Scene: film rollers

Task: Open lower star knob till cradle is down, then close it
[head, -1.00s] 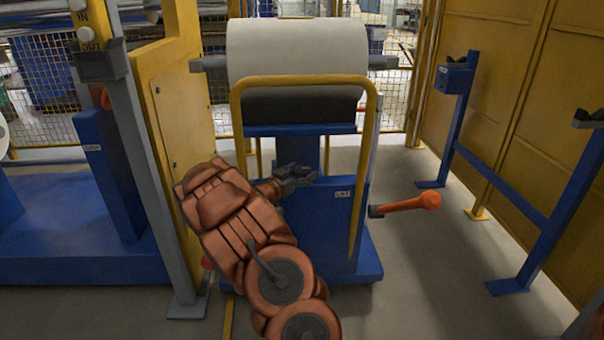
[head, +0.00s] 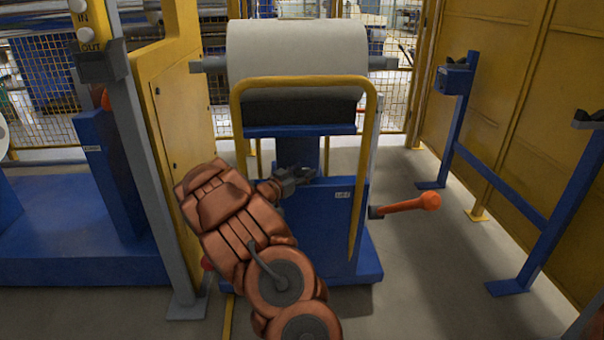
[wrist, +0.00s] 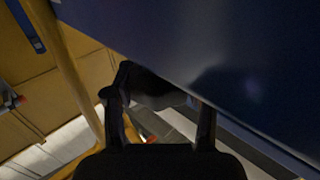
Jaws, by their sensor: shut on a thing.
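My gripper (head: 303,174) is at the blue lift cart's column (head: 340,215), behind the yellow handle frame. In the wrist view my gripper (wrist: 160,112) has its two dark fingers around a dark knob (wrist: 155,90), just under the blue panel. I take this for the lower star knob; its star shape is hidden in shadow and by the fingers. The cradle (head: 300,130) is the blue plate on the column top, below the large white film roll (head: 297,50). A dark band lies between roll and plate; I cannot tell whether they touch.
The yellow handle frame (head: 303,81) arches close by my gripper. An orange-handled lever (head: 410,204) sticks out right of the cart. A yellow machine panel (head: 178,130) stands at left, a blue stand (head: 455,130) at right.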

